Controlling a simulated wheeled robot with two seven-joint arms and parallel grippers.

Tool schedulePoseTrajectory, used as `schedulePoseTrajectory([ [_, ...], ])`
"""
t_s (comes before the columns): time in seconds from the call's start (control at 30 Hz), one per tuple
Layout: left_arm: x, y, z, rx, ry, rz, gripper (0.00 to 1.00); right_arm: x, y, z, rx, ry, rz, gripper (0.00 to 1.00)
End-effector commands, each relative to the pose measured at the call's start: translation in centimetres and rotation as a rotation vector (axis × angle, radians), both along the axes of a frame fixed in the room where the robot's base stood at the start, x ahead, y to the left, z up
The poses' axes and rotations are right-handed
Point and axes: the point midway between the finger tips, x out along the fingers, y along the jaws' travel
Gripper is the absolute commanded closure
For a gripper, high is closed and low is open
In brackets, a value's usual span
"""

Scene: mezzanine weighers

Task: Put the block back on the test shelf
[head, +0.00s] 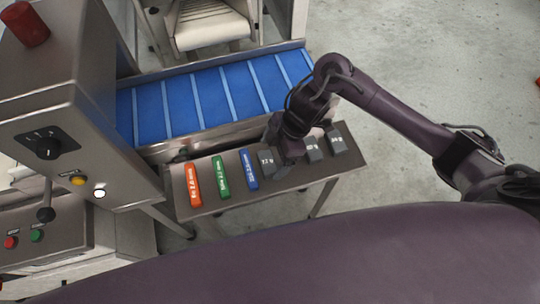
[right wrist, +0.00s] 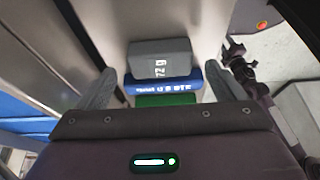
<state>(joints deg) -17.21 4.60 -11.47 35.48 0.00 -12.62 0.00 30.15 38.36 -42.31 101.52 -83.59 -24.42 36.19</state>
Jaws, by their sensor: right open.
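A test shelf (head: 222,205), a narrow metal ledge, runs in front of the blue conveyor. On it lie an orange block (head: 193,184), a green block (head: 220,177), a blue block (head: 248,169) and several grey blocks. My right gripper (head: 284,158) is low over the shelf beside the grey block marked 72 g (head: 267,161) and partly hides the row. In the right wrist view my open fingers (right wrist: 160,82) stand apart on either side of the 72 g block (right wrist: 160,58); contact is not visible. The blue block (right wrist: 165,84) and green block (right wrist: 167,100) are beside it. My left gripper is not seen.
The blue conveyor (head: 205,97) runs behind the shelf. A metal control cabinet (head: 75,110) with a knob and buttons stands close at the left. Two grey blocks (head: 313,150) (head: 336,143) lie to the right of my gripper. Open floor is at the right.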

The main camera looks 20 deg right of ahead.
Motion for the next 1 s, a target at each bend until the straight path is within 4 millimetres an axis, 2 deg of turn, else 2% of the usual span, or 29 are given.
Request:
schedulePoseTrajectory([
  [0.03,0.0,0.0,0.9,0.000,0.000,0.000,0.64,0.2,-0.6,1.6,-0.005,-0.007,0.001,0.11],
  [0.1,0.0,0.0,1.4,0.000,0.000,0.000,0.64,0.2,-1.3,3.1,-0.005,-0.006,0.001,0.11],
  [0.3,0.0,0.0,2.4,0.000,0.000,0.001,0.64,0.1,-2.7,6.6,-0.003,-0.003,0.001,0.11],
  [0.4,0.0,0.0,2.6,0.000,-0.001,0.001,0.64,0.2,-3.1,7.6,-0.002,-0.002,0.001,0.11],
  [0.6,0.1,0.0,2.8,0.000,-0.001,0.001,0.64,0.1,-3.5,8.5,0.000,0.001,0.000,0.11],
  [1.0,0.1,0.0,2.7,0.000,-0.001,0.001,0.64,0.1,-3.5,8.4,0.000,0.002,0.001,0.11],
])
